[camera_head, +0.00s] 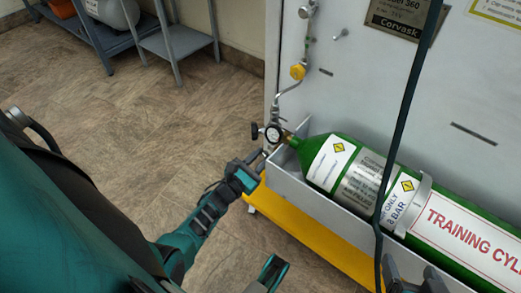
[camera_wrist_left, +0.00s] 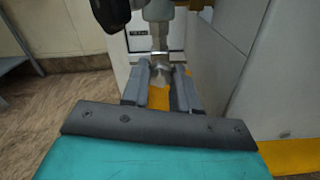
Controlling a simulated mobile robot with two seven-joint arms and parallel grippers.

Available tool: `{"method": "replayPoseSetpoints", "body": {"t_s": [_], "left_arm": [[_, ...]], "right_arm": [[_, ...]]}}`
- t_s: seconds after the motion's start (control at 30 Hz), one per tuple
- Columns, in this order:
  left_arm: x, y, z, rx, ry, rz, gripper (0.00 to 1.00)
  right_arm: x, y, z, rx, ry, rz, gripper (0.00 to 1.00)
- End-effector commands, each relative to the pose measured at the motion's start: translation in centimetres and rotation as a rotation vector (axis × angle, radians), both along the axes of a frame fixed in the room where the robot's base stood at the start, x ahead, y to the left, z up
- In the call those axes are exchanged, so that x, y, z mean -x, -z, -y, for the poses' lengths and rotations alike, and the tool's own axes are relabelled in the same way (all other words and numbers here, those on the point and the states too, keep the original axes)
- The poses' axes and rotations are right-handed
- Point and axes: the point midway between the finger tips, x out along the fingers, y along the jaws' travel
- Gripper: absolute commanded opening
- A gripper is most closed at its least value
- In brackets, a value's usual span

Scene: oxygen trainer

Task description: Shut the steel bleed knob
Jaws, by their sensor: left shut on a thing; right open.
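The steel bleed knob (camera_wrist_left: 160,74) hangs below a metal stem between the two fingers of my left gripper (camera_wrist_left: 161,92) in the left wrist view. The fingers are shut on it, one on each side. In the head view my left gripper (camera_head: 260,161) reaches in from the lower left to just below the valve at the cylinder's neck, where the knob is too small to make out clearly. My right gripper (camera_head: 414,281) shows only partly at the bottom edge, open and away from the valve.
A green training cylinder (camera_head: 318,150) lies in a grey trough (camera_head: 290,180) over a yellow base (camera_head: 310,238). A gauge (camera_head: 273,133) and black handwheel (camera_head: 256,131) sit close above my left gripper. A yellow fitting (camera_head: 298,71) is higher up. A black hose (camera_head: 405,105) crosses in front.

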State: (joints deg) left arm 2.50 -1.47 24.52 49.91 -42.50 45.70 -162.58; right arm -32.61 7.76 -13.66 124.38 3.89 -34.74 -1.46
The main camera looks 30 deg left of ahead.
Motion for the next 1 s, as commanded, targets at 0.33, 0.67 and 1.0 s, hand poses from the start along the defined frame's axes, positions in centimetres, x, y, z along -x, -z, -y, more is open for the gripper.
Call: {"method": "replayPoseSetpoints", "body": {"t_s": [0.33,0.67,1.0], "left_arm": [[-0.24,-0.23,-0.01,-0.061,0.000,0.010,0.00],[-0.25,-0.24,-0.01,-0.063,0.000,0.010,0.00],[-0.09,-0.10,-0.01,-0.061,0.000,0.007,0.54]], "right_arm": [[-0.17,-0.12,0.01,0.000,0.001,0.004,0.79],[-0.20,-0.16,0.01,0.000,0.001,0.005,0.79],[-0.20,-0.15,0.01,0.000,0.001,0.005,0.79]]}}
